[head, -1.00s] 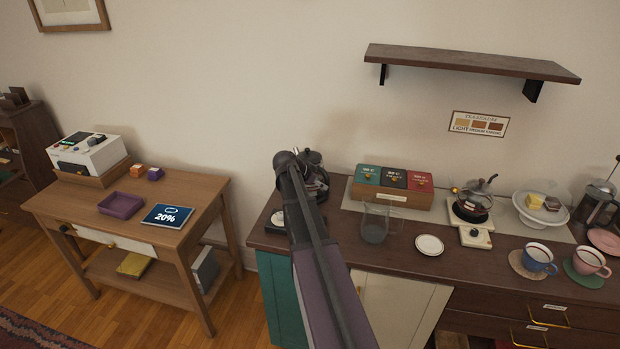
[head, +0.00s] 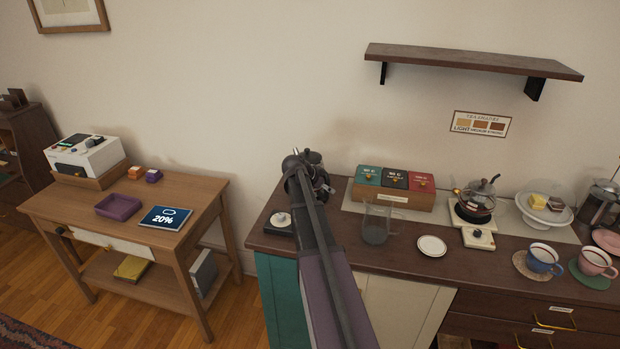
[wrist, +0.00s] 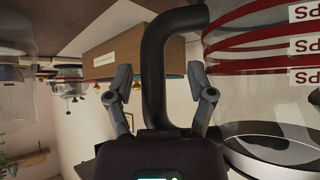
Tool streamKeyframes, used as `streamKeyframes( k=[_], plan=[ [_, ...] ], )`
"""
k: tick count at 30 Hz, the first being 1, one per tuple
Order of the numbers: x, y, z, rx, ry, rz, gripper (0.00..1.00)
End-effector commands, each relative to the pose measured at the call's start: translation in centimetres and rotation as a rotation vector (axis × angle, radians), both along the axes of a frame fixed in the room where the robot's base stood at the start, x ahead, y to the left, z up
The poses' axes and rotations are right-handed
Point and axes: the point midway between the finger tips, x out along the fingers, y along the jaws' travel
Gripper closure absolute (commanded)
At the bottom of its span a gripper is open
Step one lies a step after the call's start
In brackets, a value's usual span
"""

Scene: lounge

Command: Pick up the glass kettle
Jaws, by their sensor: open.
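The glass kettle (wrist: 265,95) fills the right of the wrist view, which is upside down. It is clear, with red bands, white labels and a dark rim. Its thick black handle (wrist: 153,65) runs between the two fingers of my gripper (wrist: 162,88). The fingers are apart, one on each side of the handle, with gaps visible. In the head view the kettle (head: 322,181) stands at the counter's left end, mostly hidden behind my wrist and gripper (head: 306,165). The fingertips are hidden there.
The counter (head: 400,262) also holds a glass jug (head: 376,228), a box of tea packets (head: 392,197), a small plate (head: 431,246) and a glass teapot (head: 474,203) on a warmer. A wall shelf (head: 470,62) hangs above. A wooden side table (head: 190,215) stands left.

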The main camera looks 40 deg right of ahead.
Motion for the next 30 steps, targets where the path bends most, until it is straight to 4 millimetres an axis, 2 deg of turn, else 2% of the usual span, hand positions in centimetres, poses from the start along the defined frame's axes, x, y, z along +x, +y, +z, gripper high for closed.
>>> streamKeyframes(
  k=[3,9,10,23,30],
  plan=[
    [0.00,0.01,0.00,0.000,0.000,0.000,0.33],
    [0.00,0.01,0.00,0.000,0.000,0.000,0.92],
    [0.00,0.01,0.00,0.000,0.000,0.000,1.00],
    [0.03,-0.03,0.10,-0.001,-0.001,0.000,1.00],
    [0.02,-0.04,0.78,-0.001,-0.001,0.000,1.00]
  ],
)
